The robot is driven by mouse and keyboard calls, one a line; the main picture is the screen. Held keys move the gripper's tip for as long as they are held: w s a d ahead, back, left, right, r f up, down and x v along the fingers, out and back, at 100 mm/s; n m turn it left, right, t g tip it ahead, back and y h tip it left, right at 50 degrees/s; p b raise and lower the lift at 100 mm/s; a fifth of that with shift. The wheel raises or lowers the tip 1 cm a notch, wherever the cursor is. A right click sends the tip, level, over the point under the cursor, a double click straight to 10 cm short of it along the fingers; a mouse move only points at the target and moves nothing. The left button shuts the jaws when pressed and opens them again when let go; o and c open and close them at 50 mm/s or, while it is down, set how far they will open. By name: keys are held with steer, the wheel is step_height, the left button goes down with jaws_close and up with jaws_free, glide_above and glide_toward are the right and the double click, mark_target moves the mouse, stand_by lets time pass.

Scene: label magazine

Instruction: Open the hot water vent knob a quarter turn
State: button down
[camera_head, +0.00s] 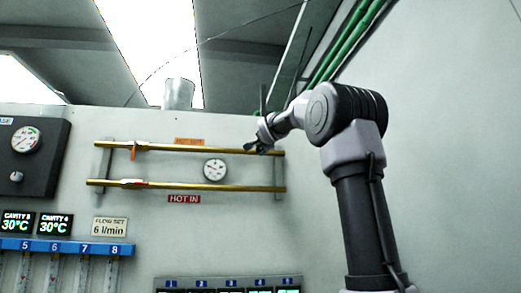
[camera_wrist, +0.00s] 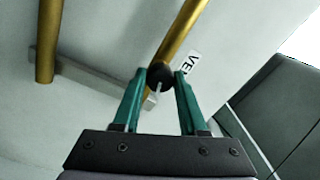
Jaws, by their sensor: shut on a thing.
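The vent knob (camera_wrist: 160,76) is a small dark round knob on a brass pipe (camera_wrist: 182,32) in the wrist view. A white label (camera_wrist: 193,63) beside it shows the letters "VE", the rest cut off by a finger. My gripper (camera_wrist: 161,77) has its two teal fingers on either side of the knob, shut on it. A thin pale piece (camera_wrist: 153,97) shows just below the knob between the fingers. In the head view my gripper (camera_head: 252,147) is at the right part of the upper brass pipe (camera_head: 215,150), and it hides the knob there.
A lower brass pipe (camera_head: 215,187) runs below, with a red "HOT IN" sign (camera_head: 184,199) under it. A round gauge (camera_head: 215,169) sits between the pipes. An orange lever (camera_head: 134,151) is at the upper pipe's left. A pale bracket (camera_wrist: 95,78) supports the pipes.

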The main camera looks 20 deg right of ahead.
steer(key=shift+f+m, duration=0.1)
steer(key=shift+m, duration=0.4)
steer(key=shift+c, duration=2.2)
jaws_free()
steer(key=s+a, duration=0.2)
steer(key=s, duration=0.8)
steer(key=shift+s+f, duration=0.15)
steer(key=shift+s, duration=0.2)
